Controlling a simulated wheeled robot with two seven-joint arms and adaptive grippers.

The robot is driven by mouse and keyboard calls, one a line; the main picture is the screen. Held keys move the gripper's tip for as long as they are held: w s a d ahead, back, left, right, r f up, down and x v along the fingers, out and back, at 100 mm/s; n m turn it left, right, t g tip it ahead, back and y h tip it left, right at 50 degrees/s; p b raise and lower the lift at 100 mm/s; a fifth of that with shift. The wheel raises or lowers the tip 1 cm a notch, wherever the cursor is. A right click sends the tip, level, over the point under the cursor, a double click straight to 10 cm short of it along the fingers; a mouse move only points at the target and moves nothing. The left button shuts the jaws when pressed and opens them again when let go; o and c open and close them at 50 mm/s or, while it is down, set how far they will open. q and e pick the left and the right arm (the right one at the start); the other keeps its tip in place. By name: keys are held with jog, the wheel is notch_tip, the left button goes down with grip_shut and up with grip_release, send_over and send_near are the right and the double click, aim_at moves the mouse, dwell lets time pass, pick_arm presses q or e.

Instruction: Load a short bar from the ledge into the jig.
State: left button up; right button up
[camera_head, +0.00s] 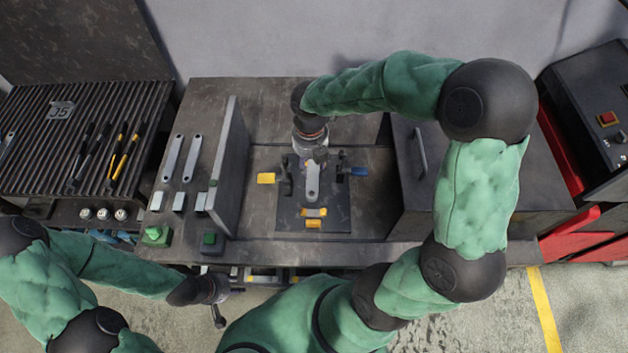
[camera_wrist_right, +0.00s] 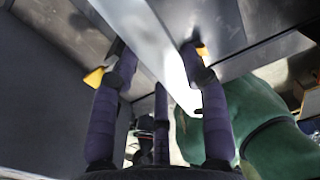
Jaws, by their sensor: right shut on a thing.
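A silver bar (camera_head: 313,184) with a hole near its end is in my right gripper (camera_head: 311,163), over the dark jig plate (camera_head: 288,222). In the right wrist view the bar (camera_wrist_right: 150,42) runs between the dark fingers of my right gripper (camera_wrist_right: 160,62), which are shut on it. I cannot tell whether the bar touches the jig. Two similar silver bars, a left one (camera_head: 173,158) and a right one (camera_head: 192,158), lie on the left part of the bench. My left gripper (camera_head: 228,302) is low at the bench's front edge, fingers spread, empty.
An upright grey panel (camera_head: 229,160) stands between the bars and the jig. A dark box (camera_head: 470,165) stands right. Green buttons (camera_head: 156,234) are at the front left. A ribbed rack (camera_head: 70,165) holds tools.

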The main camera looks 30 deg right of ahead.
jog(key=shift+d+f+n, duration=0.1)
jog(key=shift+f+n, duration=0.2)
jog(key=shift+f, duration=0.1)
notch_tip(320, 180, down, 9)
jog(key=b, duration=0.3)
jog(key=shift+f, duration=0.35)
jog(key=shift+f, duration=0.1)
jog(key=o, duration=1.3)
jog(key=shift+o, duration=0.2)
